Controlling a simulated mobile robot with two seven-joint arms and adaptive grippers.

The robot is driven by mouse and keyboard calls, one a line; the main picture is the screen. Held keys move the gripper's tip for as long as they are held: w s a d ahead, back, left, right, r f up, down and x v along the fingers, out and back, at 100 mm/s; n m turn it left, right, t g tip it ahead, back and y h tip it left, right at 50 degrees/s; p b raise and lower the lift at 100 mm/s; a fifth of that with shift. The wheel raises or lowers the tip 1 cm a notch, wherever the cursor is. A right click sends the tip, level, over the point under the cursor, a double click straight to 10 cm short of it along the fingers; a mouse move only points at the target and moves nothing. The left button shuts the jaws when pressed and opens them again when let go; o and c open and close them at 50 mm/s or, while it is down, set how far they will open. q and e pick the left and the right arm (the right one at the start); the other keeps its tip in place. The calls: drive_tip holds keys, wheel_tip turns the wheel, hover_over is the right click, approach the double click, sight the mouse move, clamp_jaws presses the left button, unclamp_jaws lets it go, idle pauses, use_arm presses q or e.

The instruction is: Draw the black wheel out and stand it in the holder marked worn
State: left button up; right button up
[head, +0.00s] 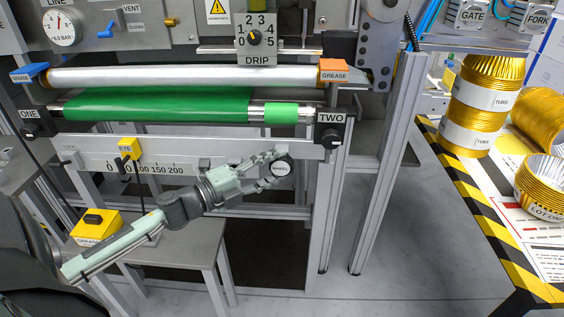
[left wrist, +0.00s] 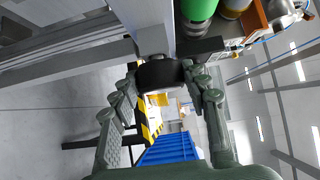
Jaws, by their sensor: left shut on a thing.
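The black wheel (head: 282,168) is a short dark disc with a pale label on its face. In the left wrist view the wheel (left wrist: 160,73) sits dark between the two fingertips (left wrist: 161,80), close against a grey frame part. I cannot tell whether it is still seated in the frame. I see no holder marked worn. My right gripper is not in view.
A green roller (head: 160,104) and a pale roller (head: 185,76) run above the beam. A grey upright post (head: 376,185) stands right of the wheel. A grey stool (head: 185,244) with a yellow box (head: 96,227) is below. Gold cup stacks (head: 480,105) stand on the right-hand table.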

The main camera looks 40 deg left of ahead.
use_arm(q)
drive_tip(key=shift+w+a, duration=0.2)
drive_tip(key=shift+w, duration=0.05)
idle(0.3)
drive_tip(key=o, duration=1.5)
drive_tip(key=shift+s+d, duration=0.35)
drive_tip(key=shift+s, duration=1)
drive_tip(key=shift+s+d, duration=0.4)
drive_tip(key=shift+s, duration=0.9)
drive_tip(key=shift+s+d, duration=0.35)
drive_tip(key=shift+s, duration=1)
drive_tip(key=shift+w, duration=0.1)
drive_tip(key=w, duration=0.2)
drive_tip(key=w+a, duration=0.1)
drive_tip(key=w, duration=0.2)
drive_tip(key=w+a, duration=0.1)
drive_tip(key=w, duration=0.1)
drive_tip(key=shift+w, duration=0.4)
drive_tip(key=shift+s, duration=0.1)
